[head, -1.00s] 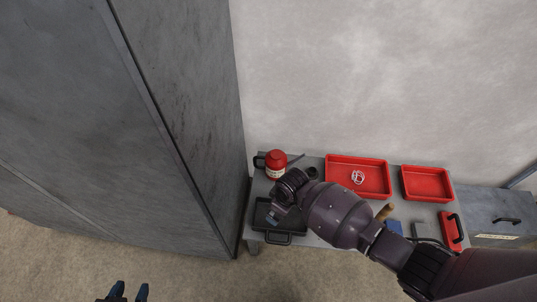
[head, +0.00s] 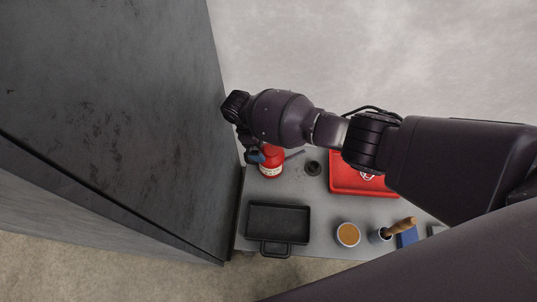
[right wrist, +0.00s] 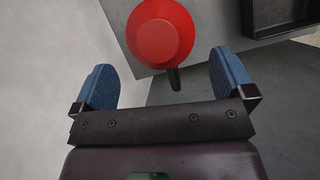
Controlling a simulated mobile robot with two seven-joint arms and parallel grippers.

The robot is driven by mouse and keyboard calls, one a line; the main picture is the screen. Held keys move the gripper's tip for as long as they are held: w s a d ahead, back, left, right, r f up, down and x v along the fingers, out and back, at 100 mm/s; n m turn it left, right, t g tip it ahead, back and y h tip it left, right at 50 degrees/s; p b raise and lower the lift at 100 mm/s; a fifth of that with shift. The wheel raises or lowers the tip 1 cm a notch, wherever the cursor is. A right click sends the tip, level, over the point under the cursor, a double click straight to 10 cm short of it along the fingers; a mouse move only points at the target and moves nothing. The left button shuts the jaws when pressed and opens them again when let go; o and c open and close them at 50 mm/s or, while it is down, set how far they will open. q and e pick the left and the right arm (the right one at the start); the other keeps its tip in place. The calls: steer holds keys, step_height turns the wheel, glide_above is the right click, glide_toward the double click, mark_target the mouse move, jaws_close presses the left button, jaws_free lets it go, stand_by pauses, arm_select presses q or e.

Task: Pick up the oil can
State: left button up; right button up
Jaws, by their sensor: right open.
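The oil can (head: 271,163) is red with a pale label and a spout pointing right. It stands on the grey table at the back left, beside the dark cabinet. In the right wrist view the can (right wrist: 160,36) shows its round red top, with a dark handle (right wrist: 175,79) toward the gripper. My right gripper (head: 254,157) is at the can's left side in the head view. In the right wrist view the open gripper (right wrist: 162,85) has its blue fingers on either side of the handle's line, with a gap to each. My left gripper is out of view.
A black tray (head: 278,209) with a handle sits at the table's front left. A cup with brown contents (head: 347,234), a brush (head: 399,229) and a red tray (head: 352,182) lie to the right. A tall dark cabinet (head: 120,110) stands close on the left.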

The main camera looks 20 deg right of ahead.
mark_target(269, 150)
steer(key=b+x, duration=0.2)
steer(key=x, duration=0.5)
steer(key=shift+f+b, duration=0.15)
steer(key=shift+b, duration=0.25)
steer(key=shift+c, duration=0.2)
steer(key=shift+w, duration=0.1)
steer(key=c, duration=1)
